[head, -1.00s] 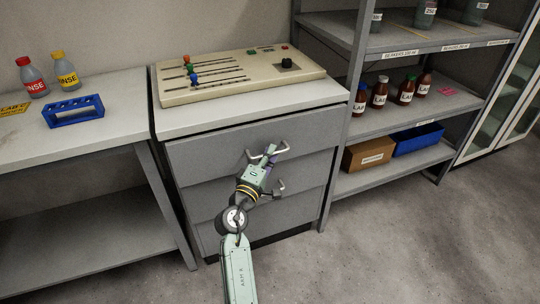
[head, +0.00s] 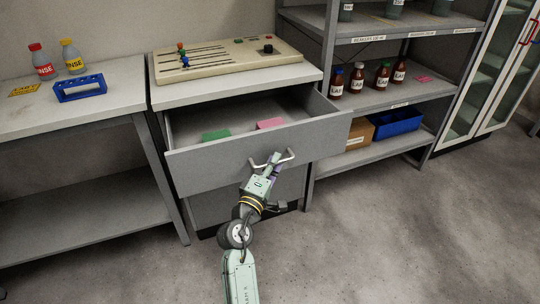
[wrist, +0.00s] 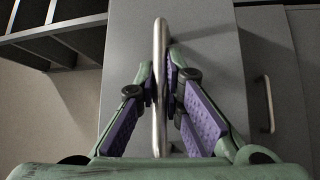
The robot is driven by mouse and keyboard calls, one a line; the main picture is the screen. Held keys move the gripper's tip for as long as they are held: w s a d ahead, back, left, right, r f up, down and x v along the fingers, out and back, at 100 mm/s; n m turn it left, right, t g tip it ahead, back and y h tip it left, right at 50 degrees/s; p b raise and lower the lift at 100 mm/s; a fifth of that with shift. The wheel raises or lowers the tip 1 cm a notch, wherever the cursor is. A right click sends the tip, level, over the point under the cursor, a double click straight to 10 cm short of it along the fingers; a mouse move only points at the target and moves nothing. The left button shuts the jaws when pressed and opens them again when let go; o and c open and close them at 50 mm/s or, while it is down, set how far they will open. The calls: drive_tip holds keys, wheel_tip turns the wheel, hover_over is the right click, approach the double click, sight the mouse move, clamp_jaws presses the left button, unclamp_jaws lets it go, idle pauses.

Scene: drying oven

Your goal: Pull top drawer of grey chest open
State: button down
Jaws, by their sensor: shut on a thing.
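The grey chest (head: 235,211) stands in the middle of the head view. Its top drawer (head: 215,167) is pulled well out, and its inside shows a green item (head: 215,135) and a pink item (head: 270,124). My gripper (head: 269,163) is at the drawer's metal bar handle (head: 285,157). In the wrist view the handle (wrist: 160,60) runs between the purple finger pads, and my gripper (wrist: 165,88) is shut on it. The lower drawers are partly hidden by the open drawer and my arm.
A cream control panel (head: 225,60) lies on the chest's top. A bench at left holds two bottles and a blue rack (head: 80,88). Shelves at right hold bottles and a blue bin (head: 397,122). The floor (head: 400,230) at right front is clear.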

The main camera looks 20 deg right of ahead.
drive_tip(key=s, duration=0.7)
drive_tip(key=shift+s, duration=0.4)
drive_tip(key=shift+d, duration=0.1)
drive_tip(key=c, duration=2)
unclamp_jaws()
drive_tip(key=shift+o, duration=0.2)
